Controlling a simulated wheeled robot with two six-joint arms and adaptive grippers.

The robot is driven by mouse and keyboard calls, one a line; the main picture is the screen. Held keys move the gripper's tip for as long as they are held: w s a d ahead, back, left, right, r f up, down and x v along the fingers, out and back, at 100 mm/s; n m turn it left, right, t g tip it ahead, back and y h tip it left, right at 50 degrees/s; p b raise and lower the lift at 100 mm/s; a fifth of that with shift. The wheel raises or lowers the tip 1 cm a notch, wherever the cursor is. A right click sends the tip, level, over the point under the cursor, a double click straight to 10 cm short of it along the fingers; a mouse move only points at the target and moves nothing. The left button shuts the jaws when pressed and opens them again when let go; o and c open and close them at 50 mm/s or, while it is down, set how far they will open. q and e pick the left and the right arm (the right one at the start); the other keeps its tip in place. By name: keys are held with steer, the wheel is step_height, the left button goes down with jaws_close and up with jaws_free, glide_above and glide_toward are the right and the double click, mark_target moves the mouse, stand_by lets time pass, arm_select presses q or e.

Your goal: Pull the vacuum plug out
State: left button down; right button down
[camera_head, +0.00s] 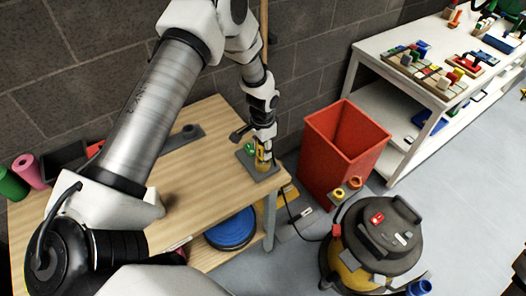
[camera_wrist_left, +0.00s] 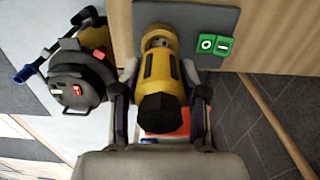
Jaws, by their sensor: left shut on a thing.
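The yellow plug with a black end (camera_wrist_left: 158,78) stands on a grey plate (camera_wrist_left: 205,20) in the left wrist view. The plug also shows small in the head view (camera_head: 263,155), over the plate (camera_head: 250,164) at the table's right corner. My left gripper (camera_wrist_left: 160,88) is shut on the plug, one finger on each side. Whether the plug sits fully in its socket is hard to tell. The yellow and dark grey vacuum (camera_head: 378,240) stands on the floor at right, also in the wrist view (camera_wrist_left: 75,85). My right gripper is not in view.
A red bin (camera_head: 345,150) stands right of the wooden table (camera_head: 215,120). A dark cable (camera_head: 291,210) hangs by the table edge towards the vacuum. A white shelf (camera_head: 430,100) stands at upper right.

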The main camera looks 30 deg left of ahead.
arm_select(q)
steer(key=shift+r+p, duration=0.7)
steer(key=shift+r, duration=0.35)
steer(key=shift+r+p, duration=2.05)
steer(key=shift+r, duration=0.7)
